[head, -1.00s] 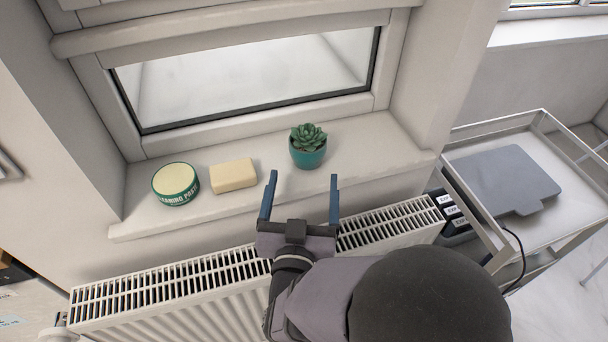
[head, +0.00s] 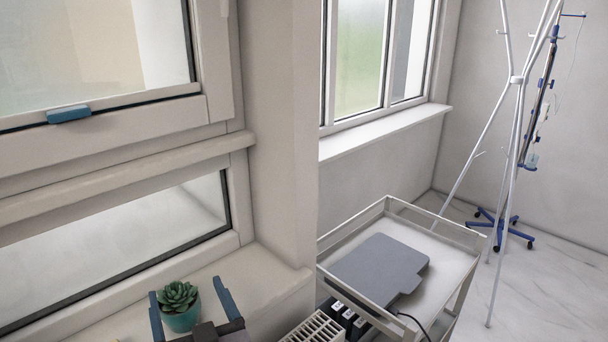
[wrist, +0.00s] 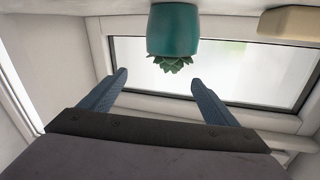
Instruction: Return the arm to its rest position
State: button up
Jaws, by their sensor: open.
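My gripper (head: 190,305) is at the bottom left of the head view, its two blue fingers spread wide with nothing between them. It also shows in the wrist view (wrist: 156,84), open and empty. A succulent in a teal pot (head: 181,318) stands on the windowsill (head: 243,280), seen beyond and between the fingers in the head view. In the wrist view the teal pot (wrist: 174,30) appears upside down at the top, apart from the fingertips. Most of my arm is out of view.
A pale yellow block (wrist: 291,24) is at the wrist view's top right. The radiator (head: 316,328) lies below the sill. A metal trolley (head: 456,238) with a grey flat case (head: 378,265) stands to the right. A coat stand (head: 517,80) and a drip stand (head: 540,95) are farther back.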

jog(key=w+d+r, duration=0.3)
jog(key=w+d, duration=0.1)
jog(key=w+d+f+m+g+h+p, duration=0.1)
jog(key=d+f+g+h+p, duration=0.25)
jog(key=d, duration=0.55)
jog(key=d+f+g+h+p, duration=0.3)
jog(key=d+f, duration=0.2)
jog(key=d, duration=0.4)
jog(key=s+d+f+m+g+h+p, duration=0.1)
jog(key=s+d+g+p, duration=0.1)
jog(key=s+d+g, duration=0.2)
jog(key=s+d+f+m+g+h+p, duration=0.1)
jog(key=s+d+g, duration=0.4)
jog(key=s+d, duration=0.5)
jog(key=s+f+m+p, duration=0.1)
jog(key=s+p, duration=0.1)
jog(key=s, duration=0.2)
jog(key=shift+s+d+f+m+h, duration=0.15)
jog(key=shift+s+f+m+h, duration=0.1)
jog(key=shift+m+h, duration=0.1)
